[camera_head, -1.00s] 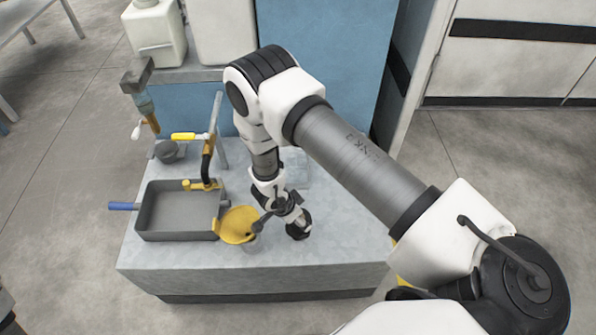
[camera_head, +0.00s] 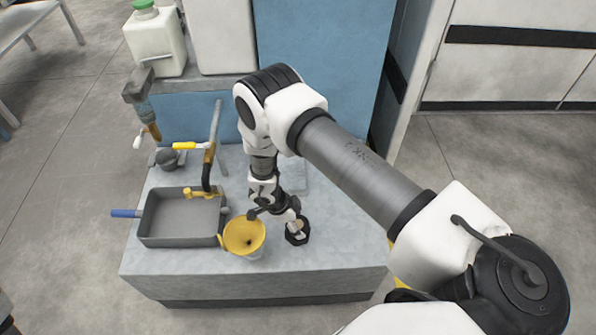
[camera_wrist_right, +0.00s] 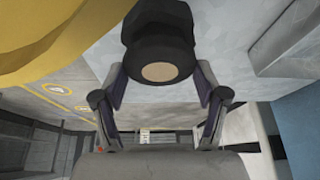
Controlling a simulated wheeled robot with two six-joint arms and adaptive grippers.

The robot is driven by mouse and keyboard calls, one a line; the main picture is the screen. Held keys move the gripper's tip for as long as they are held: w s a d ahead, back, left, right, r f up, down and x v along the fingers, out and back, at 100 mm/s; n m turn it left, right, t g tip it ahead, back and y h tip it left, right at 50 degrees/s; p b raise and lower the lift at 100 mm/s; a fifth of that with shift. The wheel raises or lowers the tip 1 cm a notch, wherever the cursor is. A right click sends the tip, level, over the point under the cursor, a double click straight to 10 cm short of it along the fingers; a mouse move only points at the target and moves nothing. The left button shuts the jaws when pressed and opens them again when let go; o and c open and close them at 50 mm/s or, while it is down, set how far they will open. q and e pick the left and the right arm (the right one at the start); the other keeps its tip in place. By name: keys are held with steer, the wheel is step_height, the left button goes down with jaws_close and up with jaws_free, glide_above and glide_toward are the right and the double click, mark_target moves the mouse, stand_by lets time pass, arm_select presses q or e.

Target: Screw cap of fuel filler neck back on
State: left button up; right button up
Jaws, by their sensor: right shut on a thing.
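A black, knob-like cap (camera_wrist_right: 158,50) with a pale tan round face sits between the fingertips of my right gripper (camera_wrist_right: 160,85) in the right wrist view. In the head view my right gripper (camera_head: 297,222) reaches down to a dark, ring-shaped part (camera_head: 298,237) on the grey bench, right of the yellow funnel. The gripper is shut on the cap. The filler neck cannot be made out clearly, so I cannot tell whether the cap touches it. My left gripper is not in view.
The yellow funnel (camera_head: 244,235) stands close left of my right gripper. A grey tray (camera_head: 180,242) with a blue handle lies further left. A white jug (camera_head: 157,46) with a green lid stands behind. The bench's front right (camera_head: 345,255) is clear.

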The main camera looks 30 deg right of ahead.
steer(key=m, duration=0.3)
steer(key=shift+a+f+g+y+b, duration=0.15)
steer(key=shift+f+g+y+b, duration=0.2)
steer(key=shift+g+y, duration=0.05)
steer(key=shift+r+m+g+y, duration=0.1)
steer(key=shift+m+g+y, duration=0.2)
steer(key=shift+m, duration=0.6)
steer(key=o, duration=1.8)
steer(key=shift+w+a, duration=0.15)
steer(key=shift+a, duration=0.05)
steer(key=shift+d+r, duration=0.1)
steer(key=shift+d, duration=0.1)
